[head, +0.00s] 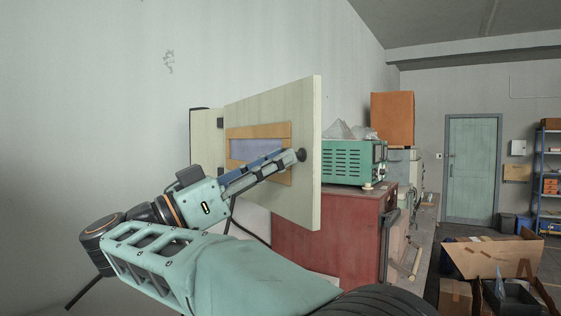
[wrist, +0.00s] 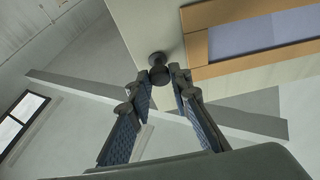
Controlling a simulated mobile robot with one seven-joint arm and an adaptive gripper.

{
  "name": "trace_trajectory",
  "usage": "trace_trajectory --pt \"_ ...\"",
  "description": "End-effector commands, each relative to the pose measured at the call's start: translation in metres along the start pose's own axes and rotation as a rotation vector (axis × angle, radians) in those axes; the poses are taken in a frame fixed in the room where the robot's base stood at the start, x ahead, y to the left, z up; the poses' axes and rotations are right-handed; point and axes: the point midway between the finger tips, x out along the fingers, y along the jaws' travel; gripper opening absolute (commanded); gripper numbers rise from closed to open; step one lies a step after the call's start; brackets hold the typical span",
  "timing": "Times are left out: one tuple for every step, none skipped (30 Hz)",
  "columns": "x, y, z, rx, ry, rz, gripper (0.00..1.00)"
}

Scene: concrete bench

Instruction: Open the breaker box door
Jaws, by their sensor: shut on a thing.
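The breaker box (head: 207,148) is on the wall, pale, with dark hinges. Its cream door (head: 308,120) stands swung well out from the box. The door has a tan-framed bluish window panel (head: 287,131) and a dark round knob (head: 301,155) near its free edge. My gripper (head: 292,157) reaches across the door face to the knob. In the wrist view the knob (wrist: 158,66) sits between the tips of my gripper (wrist: 159,80), which is shut on it. The inside of the box is hidden behind the door and my arm.
A red cabinet (head: 340,232) stands just right of the door, with a green instrument (head: 347,163) on top. An orange box (head: 393,118) is behind it. Open cardboard boxes (head: 490,257) lie on the floor at right. Bare wall (head: 90,110) is at left.

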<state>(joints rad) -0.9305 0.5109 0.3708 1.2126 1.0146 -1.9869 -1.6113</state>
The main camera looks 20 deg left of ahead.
Motion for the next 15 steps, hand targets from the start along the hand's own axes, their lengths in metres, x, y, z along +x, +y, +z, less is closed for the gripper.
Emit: trace_trajectory --pt "-0.0003 -0.0002 -0.0005 0.000 0.001 0.001 0.00" --pt "-0.0004 -0.0002 -0.0005 0.000 0.001 0.001 0.00" --pt "-0.0005 -0.0002 -0.0006 0.000 0.001 0.001 0.00" --pt "-0.0005 -0.0002 -0.0006 0.000 0.001 0.001 0.00" --pt "-0.0005 -0.0002 -0.0006 0.000 0.001 0.002 0.00" --pt "-0.0005 -0.0002 -0.0007 0.000 0.001 0.002 0.00" --pt "-0.0004 -0.0002 -0.0007 0.000 0.001 0.002 0.00" --pt "-0.0004 -0.0002 -0.0007 0.000 0.001 0.002 0.00" --pt "-0.0004 -0.0002 -0.0007 0.000 0.001 0.002 0.00" --pt "-0.0004 -0.0002 -0.0007 0.000 0.001 0.002 0.00" --pt "-0.0004 -0.0002 -0.0006 0.000 0.001 0.002 0.00" --pt "-0.0003 -0.0002 -0.0006 0.000 0.001 0.002 0.00" --pt "-0.0003 -0.0002 -0.0006 0.000 0.001 0.002 0.20" --pt "-0.0003 -0.0002 -0.0006 0.000 0.001 0.002 0.23" --pt "-0.0003 -0.0002 -0.0006 0.000 0.001 0.002 0.27"
